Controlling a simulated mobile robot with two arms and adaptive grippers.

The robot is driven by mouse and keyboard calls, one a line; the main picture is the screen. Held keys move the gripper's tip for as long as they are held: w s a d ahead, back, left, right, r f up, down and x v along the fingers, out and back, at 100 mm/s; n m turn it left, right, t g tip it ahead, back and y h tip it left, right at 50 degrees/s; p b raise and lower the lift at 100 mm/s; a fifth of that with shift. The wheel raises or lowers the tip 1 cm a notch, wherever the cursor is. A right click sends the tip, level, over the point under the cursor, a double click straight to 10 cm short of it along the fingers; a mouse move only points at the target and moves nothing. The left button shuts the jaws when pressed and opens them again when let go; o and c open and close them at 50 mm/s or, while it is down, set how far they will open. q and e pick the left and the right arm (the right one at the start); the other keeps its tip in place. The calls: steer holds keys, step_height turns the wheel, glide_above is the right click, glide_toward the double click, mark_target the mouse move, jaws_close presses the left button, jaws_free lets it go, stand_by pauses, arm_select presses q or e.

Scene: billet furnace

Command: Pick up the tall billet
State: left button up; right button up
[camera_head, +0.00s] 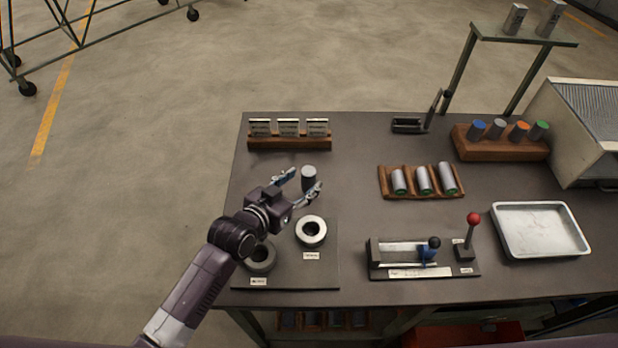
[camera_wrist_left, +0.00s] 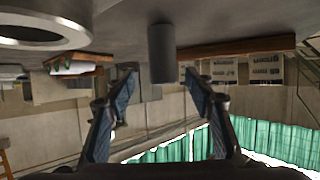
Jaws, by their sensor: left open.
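A plain grey billet (camera_head: 308,172) stands upright by itself on the dark table, near its left side. The left wrist view looks upside down and shows that billet (camera_wrist_left: 162,52) in line with the gap between the open fingers (camera_wrist_left: 163,85); nothing is held. I cannot tell whether either finger touches it. My right gripper is out of view.
A pale ring (camera_head: 324,231) and a dark ring (camera_head: 261,266) lie on a plate beside my left arm. A block with several coloured caps (camera_head: 490,150), a slide fixture (camera_head: 400,272), a red-knobbed lever (camera_head: 469,238) and a metal tray (camera_head: 540,255) stand to the right.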

mark_target(304, 178)
arm_select(q)
steer(key=x, duration=0.2)
steer(key=p+x, duration=0.1)
steer(key=x, duration=0.1)
steer(key=shift+a+f, duration=0.1)
steer(key=shift+a, duration=0.2)
steer(key=shift+w+d+f, duration=0.2)
steer(key=shift+w+f, duration=0.05)
steer(key=shift+w, duration=0.05)
steer(key=c, duration=0.4)
jaws_close()
steer(key=shift+r, duration=0.25)
steer(key=shift+w, duration=0.1)
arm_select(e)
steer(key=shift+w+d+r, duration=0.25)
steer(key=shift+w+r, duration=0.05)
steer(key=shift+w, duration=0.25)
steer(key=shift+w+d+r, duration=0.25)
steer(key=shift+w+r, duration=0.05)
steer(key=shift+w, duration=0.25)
